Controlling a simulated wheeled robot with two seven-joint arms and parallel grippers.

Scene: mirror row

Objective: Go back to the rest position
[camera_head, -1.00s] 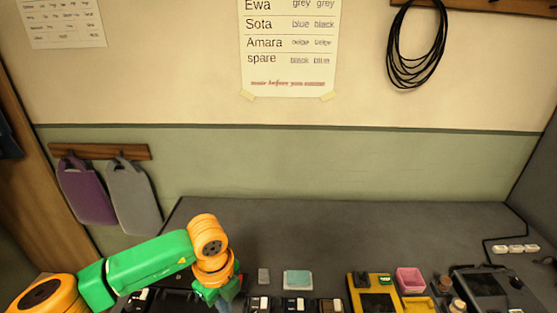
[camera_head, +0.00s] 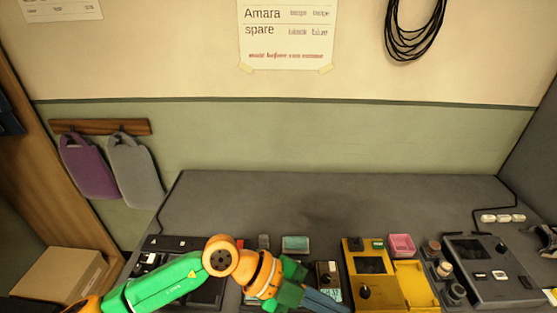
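My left arm, green and orange, comes in from the lower left over the desk. Its gripper (camera_head: 322,301) is at the bottom edge, with blue-grey fingers partly cut off and partly behind the green wrist. I cannot tell whether the fingers are open or shut, or whether anything is between them. It is just left of the yellow device (camera_head: 385,283) and in front of a small dark device with a knob (camera_head: 327,272). My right gripper is not in view.
The grey desk (camera_head: 330,203) is clear towards the wall. A pink container (camera_head: 401,245), a teal-topped box (camera_head: 295,244) and a dark grey device (camera_head: 490,271) stand along the front. A black device (camera_head: 205,293) lies partly under my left arm. A cardboard box (camera_head: 62,273) is at lower left.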

